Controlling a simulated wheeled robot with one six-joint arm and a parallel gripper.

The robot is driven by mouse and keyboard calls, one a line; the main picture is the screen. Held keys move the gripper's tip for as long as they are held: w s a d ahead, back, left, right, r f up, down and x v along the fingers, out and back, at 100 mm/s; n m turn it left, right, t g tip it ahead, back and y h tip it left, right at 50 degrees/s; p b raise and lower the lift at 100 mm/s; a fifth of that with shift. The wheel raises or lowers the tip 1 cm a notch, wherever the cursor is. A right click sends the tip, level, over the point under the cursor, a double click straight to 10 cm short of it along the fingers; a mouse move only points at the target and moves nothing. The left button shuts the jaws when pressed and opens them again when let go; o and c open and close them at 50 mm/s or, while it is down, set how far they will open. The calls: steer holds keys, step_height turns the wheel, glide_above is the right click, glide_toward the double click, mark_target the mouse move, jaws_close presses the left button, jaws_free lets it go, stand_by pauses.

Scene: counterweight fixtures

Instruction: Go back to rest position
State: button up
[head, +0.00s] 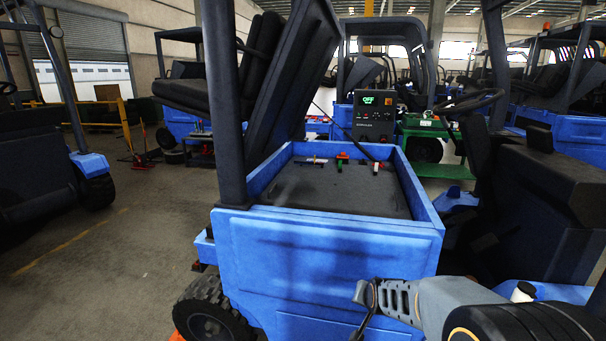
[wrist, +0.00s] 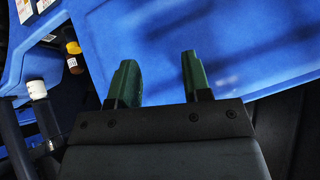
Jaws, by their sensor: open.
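My gripper (wrist: 159,76) shows in the wrist view with its two green fingers apart and nothing between them. Beyond the fingers is a plain blue surface. In the head view my arm reaches in from the lower right, in front of the blue forklift body (head: 315,262). The gripper's fingers cannot be made out clearly there.
The forklift's open compartment holds a dark battery (head: 335,190) with small coloured connectors on top. A raised seat (head: 290,75) stands behind it. A charger (head: 375,117) reads OFF. A white-capped bottle (wrist: 37,90) is left in the wrist view. Floor (head: 95,245) is clear at left.

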steer(key=s+a+r+n+g+p, duration=0.1)
steer(key=s+r+n+g+p, duration=0.3)
steer(key=s+r, duration=1.3)
steer(key=shift+s+n+p, duration=0.4)
steer(key=shift+s+p, duration=1.7)
steer(key=shift+p, duration=0.1)
steer(key=shift+r, duration=0.15)
